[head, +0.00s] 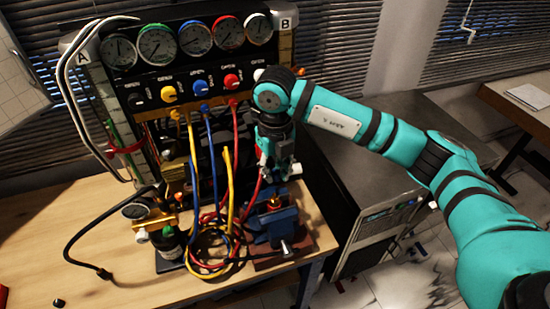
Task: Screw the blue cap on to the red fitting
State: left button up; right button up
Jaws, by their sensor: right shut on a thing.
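My right gripper (272,178) points down above the blue vise (280,224) at the right end of the bench. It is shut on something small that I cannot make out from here. An orange-red fitting (273,202) stands upright in the vise, a little below the fingertips. I cannot tell whether the held thing touches it. I cannot pick out the blue cap for certain; the fingers may hide it. My left gripper is not in view.
Coiled yellow, blue and red hoses (212,250) lie just left of the vise. A small gauge (135,211) and a dark bottle (167,241) stand further left. The bench's front left is mostly clear.

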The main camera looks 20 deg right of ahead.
aim_at(274, 194)
jog(key=shift+w+a+m, duration=0.1)
jog(key=shift+a+m, duration=0.15)
jog(key=shift+m, duration=0.05)
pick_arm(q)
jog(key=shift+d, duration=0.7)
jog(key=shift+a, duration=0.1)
pick_arm(e)
jog(key=shift+d, duration=0.15)
jog(key=shift+f+b, duration=0.15)
jog(key=shift+b, duration=0.4)
jog(key=shift+f+b, duration=0.6)
jog(key=shift+f, duration=0.15)
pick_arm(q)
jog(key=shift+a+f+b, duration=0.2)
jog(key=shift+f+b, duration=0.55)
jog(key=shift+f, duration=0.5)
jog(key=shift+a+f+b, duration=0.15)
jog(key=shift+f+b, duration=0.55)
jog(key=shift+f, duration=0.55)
pick_arm(e)
jog(key=shift+f, duration=1.65)
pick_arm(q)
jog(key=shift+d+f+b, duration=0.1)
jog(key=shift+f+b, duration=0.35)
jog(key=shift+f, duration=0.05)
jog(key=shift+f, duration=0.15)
pick_arm(e)
jog(key=shift+f, duration=0.15)
